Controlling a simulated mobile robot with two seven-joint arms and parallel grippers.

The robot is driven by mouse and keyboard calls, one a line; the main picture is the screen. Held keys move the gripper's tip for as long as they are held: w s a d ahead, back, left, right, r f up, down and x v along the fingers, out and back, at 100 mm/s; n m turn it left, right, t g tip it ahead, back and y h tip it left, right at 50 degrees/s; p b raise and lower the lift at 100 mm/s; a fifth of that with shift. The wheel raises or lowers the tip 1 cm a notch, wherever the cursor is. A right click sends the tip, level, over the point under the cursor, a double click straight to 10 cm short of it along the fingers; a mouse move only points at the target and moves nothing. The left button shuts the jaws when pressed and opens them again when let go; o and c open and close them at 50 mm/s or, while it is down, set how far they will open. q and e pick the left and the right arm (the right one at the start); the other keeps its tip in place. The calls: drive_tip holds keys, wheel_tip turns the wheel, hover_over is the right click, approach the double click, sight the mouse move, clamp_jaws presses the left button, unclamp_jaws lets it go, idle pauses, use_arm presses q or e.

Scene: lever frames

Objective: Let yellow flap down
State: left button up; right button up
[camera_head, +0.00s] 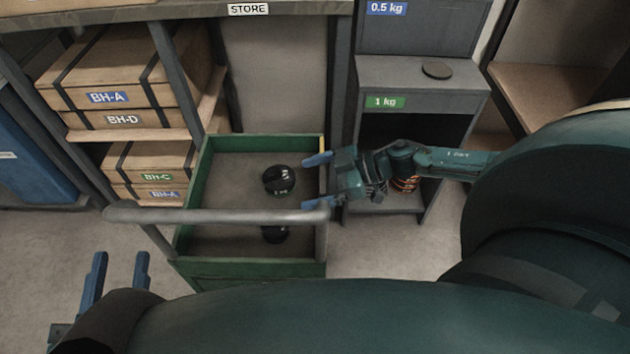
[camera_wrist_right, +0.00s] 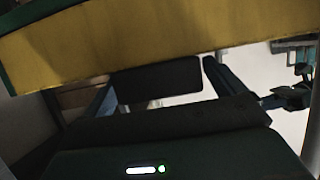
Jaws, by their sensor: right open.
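The yellow flap (camera_head: 323,145) shows in the head view only as a thin strip at the right side of the green cart (camera_head: 196,185), apparently upright and edge-on. In the right wrist view a broad yellow panel (camera_wrist_right: 150,40) with a green edge fills the top. My right gripper (camera_head: 316,180) is open beside the cart's right side, its blue fingers pointing left at the flap; whether they touch it I cannot tell. My left gripper (camera_head: 119,264) is open and empty at the lower left, apart from the cart.
Two black round weights, one the upper weight (camera_head: 278,181), sit in the cart. A grey handle bar (camera_head: 215,216) crosses its near side. Boxes (camera_head: 120,75) stand on shelves at left. A grey cabinet (camera_head: 425,75) stands behind my right gripper.

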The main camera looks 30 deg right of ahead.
drive_tip(key=shift+c, duration=0.2)
drive_tip(key=shift+s, duration=0.1)
drive_tip(key=c, duration=1.3)
